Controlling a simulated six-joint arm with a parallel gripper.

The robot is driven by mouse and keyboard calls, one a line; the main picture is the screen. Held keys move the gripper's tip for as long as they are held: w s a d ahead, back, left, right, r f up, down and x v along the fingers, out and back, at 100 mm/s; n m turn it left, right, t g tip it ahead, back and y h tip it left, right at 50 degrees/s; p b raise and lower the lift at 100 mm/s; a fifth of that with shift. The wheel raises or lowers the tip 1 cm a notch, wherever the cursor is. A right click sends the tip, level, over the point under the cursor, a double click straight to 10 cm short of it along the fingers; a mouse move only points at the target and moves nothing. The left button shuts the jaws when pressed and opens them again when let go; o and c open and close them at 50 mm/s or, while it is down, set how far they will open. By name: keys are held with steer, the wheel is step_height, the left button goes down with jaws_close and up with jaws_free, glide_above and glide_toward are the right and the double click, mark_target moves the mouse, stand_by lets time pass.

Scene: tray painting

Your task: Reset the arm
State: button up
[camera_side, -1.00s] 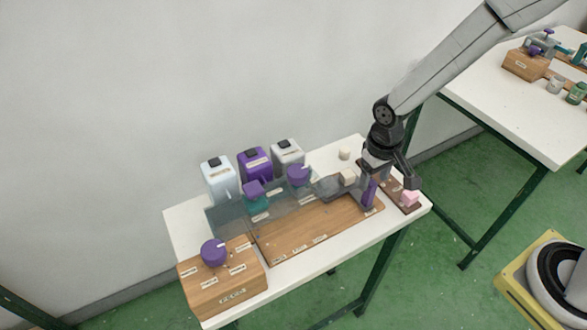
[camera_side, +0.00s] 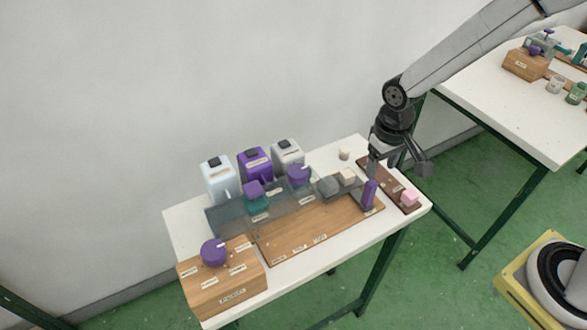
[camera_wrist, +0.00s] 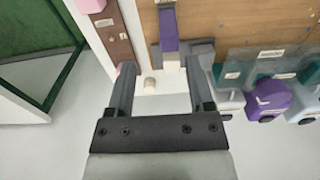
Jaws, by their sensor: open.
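My gripper (camera_side: 395,165) is open and empty, raised above the right end of the white table. The wrist view shows its two fingers (camera_wrist: 160,85) spread apart with nothing between them. A purple and grey block-like tool (camera_side: 369,194) stands upright at the right end of the wooden board (camera_side: 300,229), below and left of my gripper. It also shows in the wrist view (camera_wrist: 169,35), beyond the fingertips.
White (camera_side: 219,179), purple (camera_side: 255,166) and grey (camera_side: 287,154) containers stand along the back. A wooden box with a purple knob (camera_side: 215,252) is at the front left. A pink block (camera_side: 410,197) lies on the dark strip (camera_side: 385,181). A second table (camera_side: 500,95) stands at the right.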

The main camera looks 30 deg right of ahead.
steer(key=s+d+r+t, duration=0.2)
steer(key=s+d+r, duration=0.2)
steer(key=s+d, duration=0.3)
steer(key=shift+s, duration=0.55)
